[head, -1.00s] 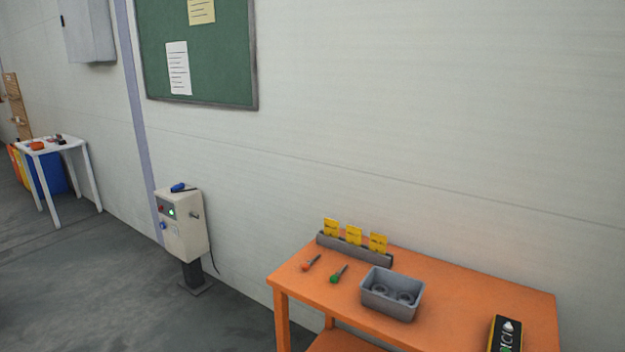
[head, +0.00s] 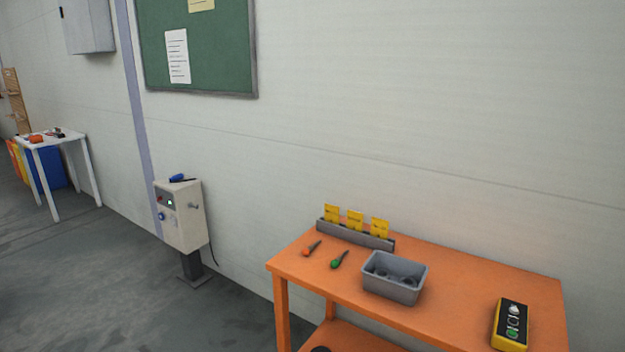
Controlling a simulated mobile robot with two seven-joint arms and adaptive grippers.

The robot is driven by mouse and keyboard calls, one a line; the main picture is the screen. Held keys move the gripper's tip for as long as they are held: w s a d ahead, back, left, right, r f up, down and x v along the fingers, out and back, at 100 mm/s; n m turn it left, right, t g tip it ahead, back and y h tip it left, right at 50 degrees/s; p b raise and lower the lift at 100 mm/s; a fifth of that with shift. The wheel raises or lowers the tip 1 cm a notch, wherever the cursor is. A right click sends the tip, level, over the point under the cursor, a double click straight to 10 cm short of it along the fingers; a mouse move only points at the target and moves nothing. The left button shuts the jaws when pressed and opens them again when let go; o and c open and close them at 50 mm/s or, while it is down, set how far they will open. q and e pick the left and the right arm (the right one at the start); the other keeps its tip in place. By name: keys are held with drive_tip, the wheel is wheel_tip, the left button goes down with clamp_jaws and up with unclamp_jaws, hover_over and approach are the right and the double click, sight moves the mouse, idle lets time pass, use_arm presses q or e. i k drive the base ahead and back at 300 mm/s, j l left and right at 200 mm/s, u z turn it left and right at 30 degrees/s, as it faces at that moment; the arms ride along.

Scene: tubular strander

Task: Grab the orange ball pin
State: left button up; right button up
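The orange ball pin (head: 311,248) lies on the left part of the orange table (head: 460,288), in front of the grey card holder. Its orange ball end points toward the front left and its dark shaft toward the back right. A similar pin with a green ball (head: 339,260) lies just to its right. Neither of my grippers shows in the head view.
A grey bin (head: 393,291) with dark round parts stands right of the pins. The grey holder (head: 355,235) carries yellow cards. A yellow-black button box (head: 510,324) lies at right. A control pedestal (head: 181,215) stands left of the table, with clear floor between.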

sight(306, 251)
drive_tip(key=k+z, duration=0.15)
drive_tip(key=k, duration=0.25)
drive_tip(key=k+l+z, duration=0.15)
drive_tip(key=k, duration=0.3)
drive_tip(key=k+l+z, duration=0.15)
drive_tip(key=k, duration=0.25)
drive_tip(key=z, duration=1.95)
drive_tip(key=j+z, duration=0.25)
drive_tip(key=j, duration=0.2)
drive_tip(key=k+j+z, duration=0.1)
drive_tip(key=j+z, duration=0.2)
drive_tip(key=k+j+z, duration=0.25)
drive_tip(key=j, duration=0.25)
drive_tip(key=j+z, duration=0.25)
drive_tip(key=j, duration=0.2)
drive_tip(key=k+j, duration=0.15)
drive_tip(key=j, duration=0.25)
drive_tip(key=k+j, duration=0.2)
drive_tip(key=j, duration=0.15)
drive_tip(key=k+j, duration=0.15)
drive_tip(key=j, duration=0.25)
drive_tip(key=k+j, duration=0.15)
drive_tip(key=j, duration=0.2)
drive_tip(key=k+j, duration=0.2)
drive_tip(key=j, duration=0.2)
drive_tip(key=k+j, duration=0.15)
drive_tip(key=j, duration=0.2)
drive_tip(key=k+j, duration=0.15)
drive_tip(key=j, duration=0.25)
